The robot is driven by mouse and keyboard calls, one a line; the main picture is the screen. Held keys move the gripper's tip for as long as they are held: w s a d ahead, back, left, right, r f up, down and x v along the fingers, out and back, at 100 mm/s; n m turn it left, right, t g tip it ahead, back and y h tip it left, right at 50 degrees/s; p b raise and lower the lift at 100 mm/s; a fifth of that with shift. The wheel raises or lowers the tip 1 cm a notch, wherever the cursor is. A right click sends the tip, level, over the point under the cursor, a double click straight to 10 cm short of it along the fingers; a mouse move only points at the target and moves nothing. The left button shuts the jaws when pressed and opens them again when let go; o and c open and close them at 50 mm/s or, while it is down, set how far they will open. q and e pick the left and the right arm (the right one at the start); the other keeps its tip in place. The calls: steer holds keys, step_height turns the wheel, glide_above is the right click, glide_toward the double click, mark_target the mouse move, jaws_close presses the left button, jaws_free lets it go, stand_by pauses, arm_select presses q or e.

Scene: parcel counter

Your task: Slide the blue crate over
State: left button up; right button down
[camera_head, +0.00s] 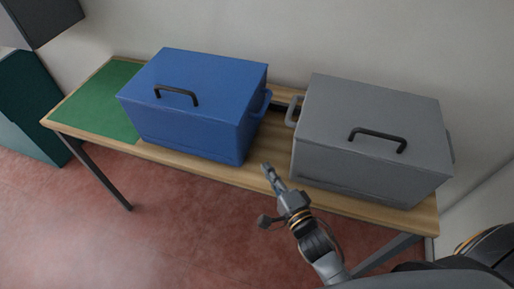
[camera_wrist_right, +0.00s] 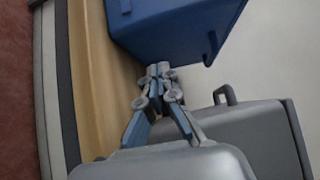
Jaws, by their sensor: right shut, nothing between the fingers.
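The blue crate (camera_head: 190,125) stands upright on the wooden table, with a black handle on its lid and a blue side handle facing the grey crate. The green area (camera_head: 100,100) of the tabletop lies at its left; I cannot tell whether the crate overlaps it. My right gripper (camera_head: 267,170) is shut and empty, in front of the gap between the two crates, just right of the blue crate's lower right corner. In the right wrist view, the shut fingertips (camera_wrist_right: 159,70) are close to the blue crate (camera_wrist_right: 175,28); contact cannot be told. My left gripper is out of view.
A grey crate (camera_head: 370,165) with a black lid handle stands on the right of the table (camera_head: 240,172), near my right gripper; it also shows in the wrist view (camera_wrist_right: 250,135). The wall is close behind. The green area is clear.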

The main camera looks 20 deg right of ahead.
mark_target(248, 138)
steer(key=shift+w+a+r, duration=0.15)
steer(key=shift+w, duration=0.3)
steer(key=w, duration=0.4)
steer(key=w+a+p, duration=0.1)
steer(key=w, duration=0.1)
steer(key=shift+w, duration=0.3)
steer(key=shift+w+a, duration=0.15)
steer(key=shift+w, duration=0.45)
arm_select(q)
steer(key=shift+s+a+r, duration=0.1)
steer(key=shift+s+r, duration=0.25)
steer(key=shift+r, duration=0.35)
